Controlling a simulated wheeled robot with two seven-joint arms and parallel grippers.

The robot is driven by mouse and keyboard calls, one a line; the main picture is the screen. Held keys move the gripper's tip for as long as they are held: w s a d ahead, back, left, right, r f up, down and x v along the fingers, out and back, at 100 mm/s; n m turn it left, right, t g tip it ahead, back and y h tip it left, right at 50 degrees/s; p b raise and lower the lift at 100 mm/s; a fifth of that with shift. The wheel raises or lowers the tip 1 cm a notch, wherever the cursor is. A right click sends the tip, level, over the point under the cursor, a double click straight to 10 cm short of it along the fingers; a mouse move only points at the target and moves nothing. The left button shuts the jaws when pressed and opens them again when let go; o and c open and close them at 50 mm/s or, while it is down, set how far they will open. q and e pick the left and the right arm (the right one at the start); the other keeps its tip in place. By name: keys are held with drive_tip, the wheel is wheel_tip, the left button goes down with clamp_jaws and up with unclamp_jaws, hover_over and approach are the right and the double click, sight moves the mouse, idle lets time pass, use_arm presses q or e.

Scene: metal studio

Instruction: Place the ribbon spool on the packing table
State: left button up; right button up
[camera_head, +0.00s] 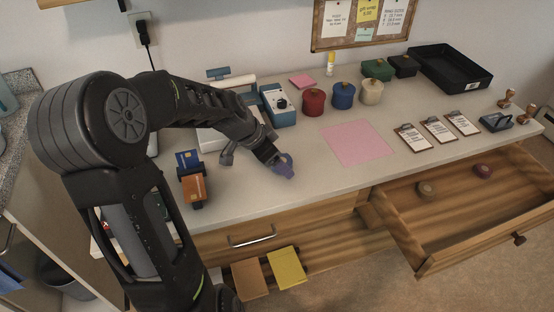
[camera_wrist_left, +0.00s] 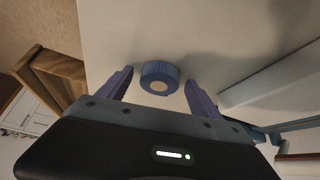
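A blue-purple ribbon spool (camera_wrist_left: 160,75) with a pale centre sits on the light tabletop in the left wrist view. My left gripper (camera_wrist_left: 157,84) is open, with one purple finger on each side of the spool and a visible gap on both sides. In the head view my left gripper (camera_head: 281,168) is low over the packing table (camera_head: 310,190), near its front edge. The spool is hard to tell apart from the purple fingers there. My right gripper is not in view.
Pink paper (camera_head: 358,143), clipboards (camera_head: 438,129) and lidded pots (camera_head: 343,96) stand behind. The tabletop right of my left gripper is clear.

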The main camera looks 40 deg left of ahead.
use_arm(q)
drive_tip(key=shift+r, duration=0.15)
drive_tip(key=shift+s+r, duration=0.1)
drive_tip(key=shift+r, duration=0.05)
drive_tip(key=v, duration=1.1)
drive_tip(key=shift+r, duration=0.25)
drive_tip(key=shift+s, duration=0.1)
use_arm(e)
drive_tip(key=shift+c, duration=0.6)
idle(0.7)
